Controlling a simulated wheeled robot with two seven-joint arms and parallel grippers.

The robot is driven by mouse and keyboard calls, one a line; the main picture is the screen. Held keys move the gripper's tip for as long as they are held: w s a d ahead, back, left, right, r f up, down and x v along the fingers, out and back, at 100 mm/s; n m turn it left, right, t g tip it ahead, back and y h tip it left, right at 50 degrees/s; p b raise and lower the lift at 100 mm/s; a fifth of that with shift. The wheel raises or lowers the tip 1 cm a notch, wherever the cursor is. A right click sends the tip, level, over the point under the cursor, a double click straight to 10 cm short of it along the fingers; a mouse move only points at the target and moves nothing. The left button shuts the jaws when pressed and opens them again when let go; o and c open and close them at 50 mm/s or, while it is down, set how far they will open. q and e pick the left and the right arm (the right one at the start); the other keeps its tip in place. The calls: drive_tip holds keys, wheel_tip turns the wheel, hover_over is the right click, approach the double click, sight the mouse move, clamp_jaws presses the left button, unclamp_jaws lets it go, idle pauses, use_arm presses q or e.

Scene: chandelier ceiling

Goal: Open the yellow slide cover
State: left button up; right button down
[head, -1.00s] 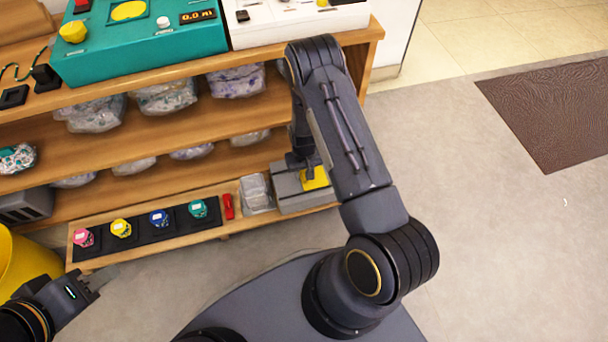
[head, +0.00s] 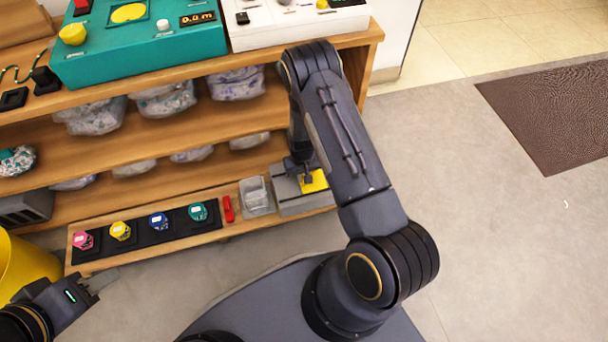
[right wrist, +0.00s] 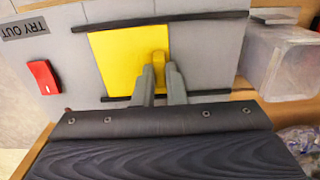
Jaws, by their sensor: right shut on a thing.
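The yellow slide cover (right wrist: 115,62) is a flat square plate on a grey box (right wrist: 208,50), between two black rails. A small yellow knob (right wrist: 159,62) stands on the cover near its right edge in the right wrist view. My right gripper (right wrist: 161,75) is shut on this knob, one finger on each side. In the head view the cover (head: 316,181) shows partly behind my right gripper (head: 304,177) on the low shelf. Bare grey surface lies right of the cover between the rails. My left gripper (head: 98,284) is open and empty at lower left.
A red block (right wrist: 43,77) and a "TRY OUT" label (right wrist: 25,28) are left of the cover in the wrist view. A clear bin (right wrist: 280,62) stands close on the right. Several coloured items sit on a black strip (head: 180,229). Shelf boards (head: 220,130) rise above.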

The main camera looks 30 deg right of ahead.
drive_tip(key=a, duration=0.2)
drive_tip(key=w+a, duration=0.1)
drive_tip(key=a, duration=0.4)
drive_tip(key=shift+w+a, duration=0.35)
drive_tip(key=shift+w, duration=0.05)
drive_tip(key=c, duration=1.5)
unclamp_jaws()
drive_tip(key=shift+r, duration=0.1)
drive_tip(key=shift+r+p, duration=1.35)
drive_tip(key=shift+r, duration=2.45)
